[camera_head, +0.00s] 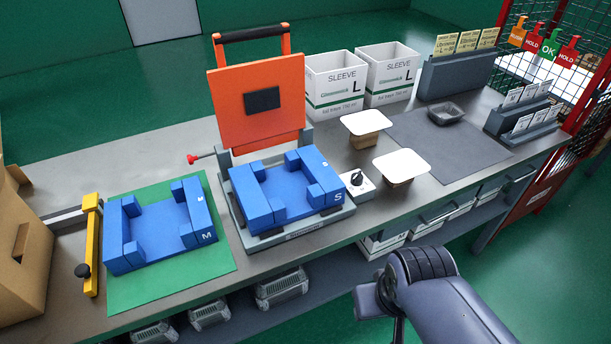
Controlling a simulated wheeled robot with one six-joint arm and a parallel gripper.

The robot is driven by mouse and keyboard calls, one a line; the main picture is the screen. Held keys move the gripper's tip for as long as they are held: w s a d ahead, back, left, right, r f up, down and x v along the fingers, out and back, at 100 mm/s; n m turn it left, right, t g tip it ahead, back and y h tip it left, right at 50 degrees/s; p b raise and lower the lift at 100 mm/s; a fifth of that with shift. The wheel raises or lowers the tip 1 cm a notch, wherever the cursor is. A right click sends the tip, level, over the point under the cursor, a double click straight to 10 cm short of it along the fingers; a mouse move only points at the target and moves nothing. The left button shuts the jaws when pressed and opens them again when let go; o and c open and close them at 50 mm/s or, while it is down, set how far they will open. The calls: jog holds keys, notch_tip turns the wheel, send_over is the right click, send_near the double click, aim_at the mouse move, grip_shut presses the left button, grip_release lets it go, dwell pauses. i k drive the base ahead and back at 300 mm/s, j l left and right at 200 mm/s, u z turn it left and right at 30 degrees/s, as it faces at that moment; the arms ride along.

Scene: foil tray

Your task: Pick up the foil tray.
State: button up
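A small dark grey tray (446,113), which looks like the foil tray, sits upright and open on a dark mat (440,150) at the right part of the workbench. Its inside looks empty. Nothing touches it. Part of my arm shows at the bottom right, in front of the bench and well apart from the tray. My gripper's fingers do not show.
Two white-topped blocks (367,123) (401,167) stand left of the mat. White sleeve boxes (337,85) and a grey card holder (455,77) stand behind. Another holder (520,115) is at right. A sealer with an orange lid (258,95) and blue fixture (285,190) stands further left.

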aim_at(446, 112)
jog(key=i+l, duration=0.15)
jog(key=l, duration=0.2)
jog(key=i+l, duration=0.2)
jog(key=l, duration=0.15)
jog(key=i+l, duration=0.15)
jog(key=l, duration=0.2)
jog(key=i+l+u, duration=0.1)
jog(key=i+l, duration=0.25)
jog(key=l, duration=0.3)
jog(key=i+l, duration=0.15)
jog(key=l, duration=0.25)
jog(key=i+l, duration=0.15)
jog(key=l, duration=0.2)
jog(key=j+u, duration=0.05)
